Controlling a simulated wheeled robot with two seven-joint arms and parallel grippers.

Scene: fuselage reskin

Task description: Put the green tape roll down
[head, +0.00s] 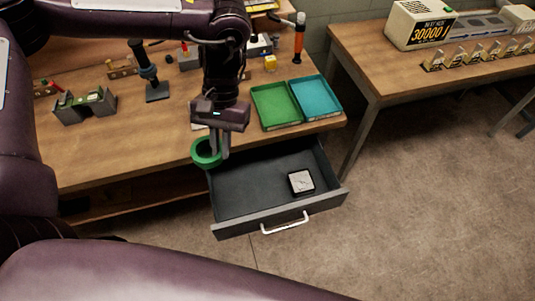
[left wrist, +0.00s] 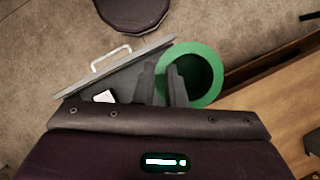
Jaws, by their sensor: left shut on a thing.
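The green tape roll (head: 202,154) is a thick green ring, held at the front edge of the wooden workbench, by the left end of the open drawer. My left gripper (head: 221,153) points down and is shut on the roll's wall. In the left wrist view the roll (left wrist: 207,62) shows as a ring with one finger inside it and the other outside, so the left gripper (left wrist: 163,85) pinches its rim. The roll appears to be above the drawer's edge; its exact height is hard to tell. My right gripper is not in view.
The grey drawer (head: 245,215) is open and holds a small dark box with a pale top (head: 301,181). A green tray (head: 275,104) and a teal tray (head: 316,96) lie on the bench (head: 110,150). Its front left surface is clear.

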